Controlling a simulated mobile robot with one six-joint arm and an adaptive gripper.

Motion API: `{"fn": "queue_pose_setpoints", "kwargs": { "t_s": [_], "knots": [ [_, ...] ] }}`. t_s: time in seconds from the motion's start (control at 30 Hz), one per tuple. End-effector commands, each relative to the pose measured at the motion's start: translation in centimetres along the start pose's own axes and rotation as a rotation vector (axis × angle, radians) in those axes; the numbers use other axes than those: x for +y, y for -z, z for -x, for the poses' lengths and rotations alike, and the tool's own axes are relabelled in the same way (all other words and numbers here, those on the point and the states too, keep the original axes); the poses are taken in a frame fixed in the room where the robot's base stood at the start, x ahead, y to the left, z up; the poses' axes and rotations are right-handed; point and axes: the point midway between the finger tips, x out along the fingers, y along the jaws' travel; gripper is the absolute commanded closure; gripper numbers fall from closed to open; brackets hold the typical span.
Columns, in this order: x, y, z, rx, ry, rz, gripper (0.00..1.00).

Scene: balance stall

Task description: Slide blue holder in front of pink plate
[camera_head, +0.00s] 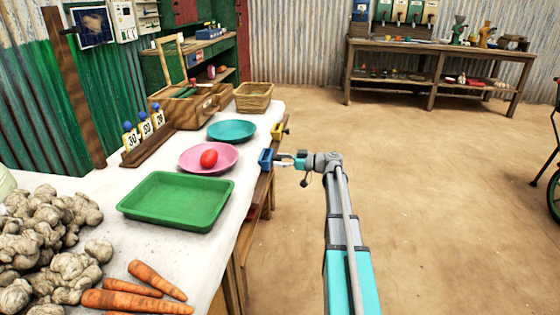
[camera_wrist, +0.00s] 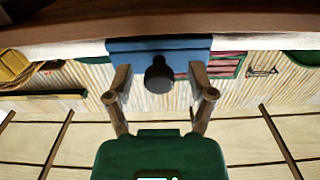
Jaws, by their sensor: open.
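The blue holder (camera_head: 266,160) sits on the table's right edge, to the right of the pink plate (camera_head: 188,165). The pink plate carries a red tomato-like item (camera_head: 209,158). My gripper (camera_head: 288,160) is on the outer side of the blue holder. In the wrist view, the blue holder (camera_wrist: 128,48) fills the upper middle, with a black knob (camera_wrist: 159,75) facing me. The fingers of my gripper (camera_wrist: 158,88) are spread, one on each side of the knob. I cannot tell whether they touch the holder.
A yellow holder (camera_head: 278,132) sits farther back on the same edge. A teal plate (camera_head: 231,130) and a green tray (camera_head: 177,201) lie behind and nearer than the pink plate. Number cards (camera_head: 145,130) stand at the left. The floor (camera_head: 430,180) to the right is clear.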

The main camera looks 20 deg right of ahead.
Motion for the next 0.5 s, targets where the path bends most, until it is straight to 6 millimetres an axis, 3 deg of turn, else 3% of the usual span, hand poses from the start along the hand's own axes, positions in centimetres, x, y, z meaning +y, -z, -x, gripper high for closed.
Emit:
{"fn": "queue_pose_setpoints", "kwargs": {
  "t_s": [0.27,0.5],
  "knots": [
    [-0.01,0.00,-0.10,0.000,0.000,0.000,0.29],
    [-0.01,0.00,-0.10,0.000,0.000,0.000,0.72]
  ]
}}
